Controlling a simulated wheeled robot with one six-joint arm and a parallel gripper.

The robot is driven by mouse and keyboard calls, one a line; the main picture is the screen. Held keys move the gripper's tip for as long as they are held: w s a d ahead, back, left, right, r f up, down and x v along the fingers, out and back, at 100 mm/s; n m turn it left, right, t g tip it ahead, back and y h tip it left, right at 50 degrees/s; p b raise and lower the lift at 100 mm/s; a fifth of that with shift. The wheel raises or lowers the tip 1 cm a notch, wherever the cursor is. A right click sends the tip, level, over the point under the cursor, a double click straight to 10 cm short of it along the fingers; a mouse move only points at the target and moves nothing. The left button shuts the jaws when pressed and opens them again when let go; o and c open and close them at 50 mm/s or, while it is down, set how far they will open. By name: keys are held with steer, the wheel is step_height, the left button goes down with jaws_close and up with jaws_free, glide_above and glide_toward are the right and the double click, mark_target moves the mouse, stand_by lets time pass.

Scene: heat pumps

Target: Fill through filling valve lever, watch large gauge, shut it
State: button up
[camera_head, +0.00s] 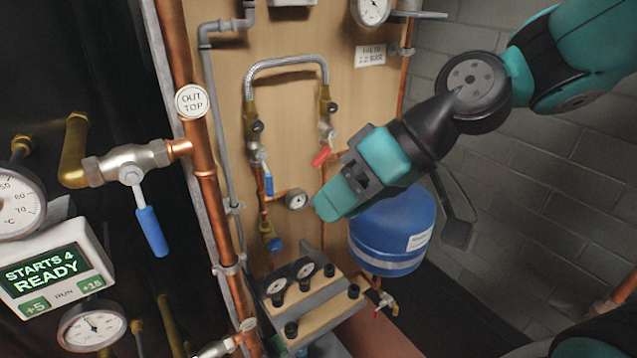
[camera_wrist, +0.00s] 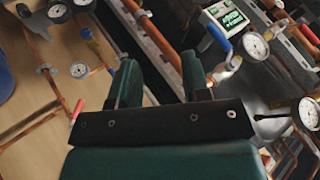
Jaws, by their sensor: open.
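The filling loop is a braided hose (camera_head: 285,63) arched between two brass valves on the wooden board. Its left valve has a blue lever (camera_head: 268,182) hanging down; its right valve has a red lever (camera_head: 321,156) slanting down-left. A red lever also shows in the wrist view (camera_wrist: 77,110). A large gauge (camera_head: 372,8) is cut by the top edge; its reading is too small to tell. A small gauge (camera_head: 296,199) sits below the loop. My gripper (camera_head: 325,205) is open and empty, right of the small gauge and below the red lever. Its fingers show in the wrist view (camera_wrist: 160,65).
A blue vessel (camera_head: 392,235) stands behind and below my gripper. A copper pipe (camera_head: 200,150) runs down the left, beside another valve with a blue lever (camera_head: 151,231). A display (camera_head: 50,268) reads "STARTS 4 READY". A tray with small gauges (camera_head: 305,300) is below. A block wall is right.

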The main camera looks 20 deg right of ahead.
steer(key=w+d+f+m+t+y+b, duration=0.3)
steer(key=w+d+f+t+b, duration=0.1)
steer(key=w+f+b, duration=0.35)
steer(key=m+t+b, duration=0.6)
steer(key=t+b, duration=0.1)
steer(key=t, duration=0.1)
glide_toward(324, 159)
steer(key=s+a+v, duration=0.1)
steer(key=v, duration=0.5)
steer(key=shift+h, duration=0.5)
steer(key=p+x, duration=0.2)
steer(key=x, duration=0.3)
steer(key=p+x, duration=0.3)
steer(key=x, duration=0.3)
steer(key=r+p+x, duration=0.1)
steer(key=p+x, duration=0.1)
steer(key=x, duration=0.4)
steer(key=shift+w+d, duration=0.3)
jaws_close()
